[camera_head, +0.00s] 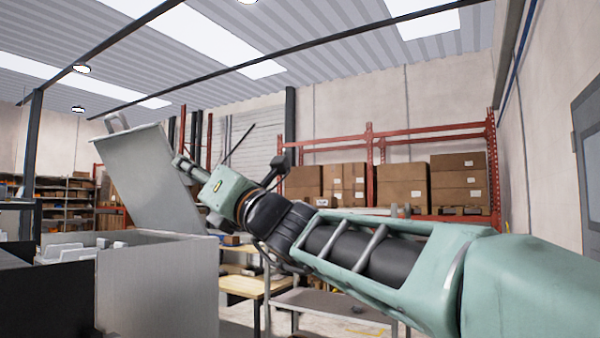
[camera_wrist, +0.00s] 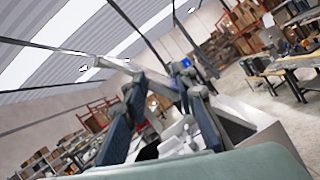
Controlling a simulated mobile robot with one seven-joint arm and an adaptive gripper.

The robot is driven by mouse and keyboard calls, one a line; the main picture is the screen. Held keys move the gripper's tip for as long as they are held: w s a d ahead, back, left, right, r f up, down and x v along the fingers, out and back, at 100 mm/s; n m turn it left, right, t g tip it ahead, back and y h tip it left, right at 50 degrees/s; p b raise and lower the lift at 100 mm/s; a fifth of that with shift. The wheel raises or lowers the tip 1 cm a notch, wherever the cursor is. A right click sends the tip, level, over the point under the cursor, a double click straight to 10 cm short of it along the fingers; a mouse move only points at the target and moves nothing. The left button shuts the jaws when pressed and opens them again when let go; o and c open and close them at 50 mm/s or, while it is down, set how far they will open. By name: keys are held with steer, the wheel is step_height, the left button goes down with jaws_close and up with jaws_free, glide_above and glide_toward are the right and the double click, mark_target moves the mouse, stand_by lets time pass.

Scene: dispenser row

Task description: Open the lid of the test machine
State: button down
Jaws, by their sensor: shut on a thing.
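The test machine (camera_head: 160,290) is a grey open-topped box at the left in the head view. Its grey lid (camera_head: 150,180) is raised and tilted back steeply, with a small handle (camera_head: 116,122) on its upper edge. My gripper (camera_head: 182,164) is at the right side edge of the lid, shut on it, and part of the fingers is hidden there. In the wrist view my gripper's fingers (camera_wrist: 158,92) show with dark pads, but the exact contact is hard to make out. White items (camera_head: 85,252) lie inside the box.
A black panel (camera_head: 50,300) stands in front of the machine at the left. Tables (camera_head: 250,287) stand behind my arm. Red racking with cardboard boxes (camera_head: 402,185) lines the back wall.

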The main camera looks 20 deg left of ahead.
steer(key=shift+w+d+f, duration=0.15)
steer(key=shift+w+f, duration=0.35)
steer(key=shift+w, duration=0.05)
steer(key=c, duration=1.5)
jaws_free()
steer(key=shift+w+d, duration=0.1)
steer(key=shift+r, duration=0.15)
steer(key=shift+s+r, duration=0.2)
steer(key=shift+s, duration=0.05)
step_height(320, 180, up, 10)
steer(key=shift+f, duration=0.15)
